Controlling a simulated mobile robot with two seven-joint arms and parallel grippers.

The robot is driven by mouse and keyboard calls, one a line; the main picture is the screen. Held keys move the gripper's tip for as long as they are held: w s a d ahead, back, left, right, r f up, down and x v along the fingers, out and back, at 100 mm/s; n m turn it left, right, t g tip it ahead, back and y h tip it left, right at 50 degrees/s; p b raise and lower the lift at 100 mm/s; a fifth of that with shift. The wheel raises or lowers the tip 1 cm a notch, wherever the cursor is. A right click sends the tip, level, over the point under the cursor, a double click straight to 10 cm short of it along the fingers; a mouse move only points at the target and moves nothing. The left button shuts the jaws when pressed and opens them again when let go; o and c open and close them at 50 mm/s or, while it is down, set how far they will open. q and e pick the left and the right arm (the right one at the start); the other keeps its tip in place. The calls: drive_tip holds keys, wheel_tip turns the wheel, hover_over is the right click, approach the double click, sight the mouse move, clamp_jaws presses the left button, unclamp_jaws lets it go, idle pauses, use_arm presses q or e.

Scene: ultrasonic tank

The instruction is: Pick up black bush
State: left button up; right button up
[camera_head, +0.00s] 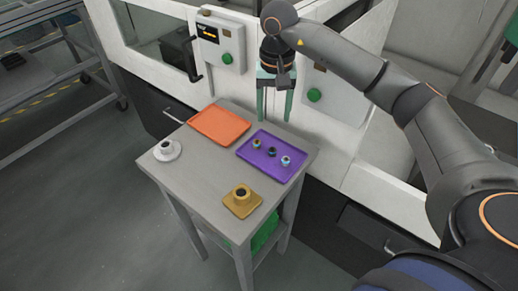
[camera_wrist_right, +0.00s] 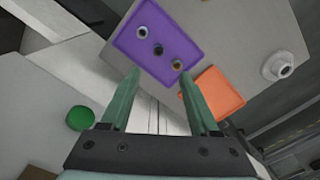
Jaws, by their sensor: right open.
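The black bush (camera_head: 272,151) stands in the middle of a row of small bushes on the purple tray (camera_head: 257,166). In the right wrist view the black bush (camera_wrist_right: 158,49) lies ahead of the fingertips, between a brass-toned bush (camera_wrist_right: 177,65) and a silver-grey bush (camera_wrist_right: 143,32). My right gripper (camera_head: 273,118) has green fingers pointing down. It is open and empty, above and behind the far side of the purple tray, apart from the bushes. My left gripper is not in view.
An orange tray (camera_head: 219,126) lies left of the purple one on the grey table (camera_head: 190,182). A white round fixture (camera_head: 167,152) stands at the left and a gold block (camera_head: 242,201) at the front. A white machine with green buttons (camera_head: 227,58) is behind the table.

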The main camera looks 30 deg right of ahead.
hover_over(273, 149)
wheel_tip(273, 149, down, 7)
drive_tip(key=shift+s+a+p, duration=0.1)
drive_tip(key=shift+p, duration=0.2)
drive_tip(key=shift+f+p, duration=0.45)
drive_tip(key=shift+f, duration=2.15)
clamp_jaws()
